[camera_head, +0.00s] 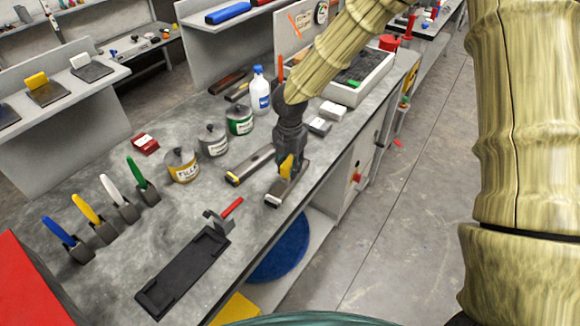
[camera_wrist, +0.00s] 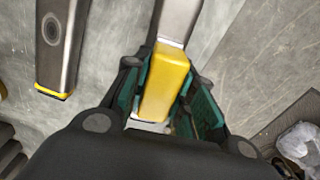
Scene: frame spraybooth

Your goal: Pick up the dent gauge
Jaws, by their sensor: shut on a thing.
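A bar-shaped tool with a yellow middle and grey metal ends, which looks like the dent gauge (camera_head: 272,200), is at the bench's front edge, under my gripper (camera_head: 288,168). In the wrist view, the yellow part of the dent gauge (camera_wrist: 166,80) sits between the two green-padded fingers of my gripper (camera_wrist: 168,105), which are shut on it. Its metal end points away, to the top of that view. It is at or just above the bench top; I cannot tell whether it touches. Its near end is partly hidden by the gripper.
A similar dark bar with a yellow end (camera_head: 250,165) lies close on the left. Tins (camera_head: 182,166), a spray bottle (camera_head: 260,90) and small white blocks (camera_head: 333,110) stand behind. A black tray (camera_head: 183,272) and a red-handled tool (camera_head: 224,215) lie nearer.

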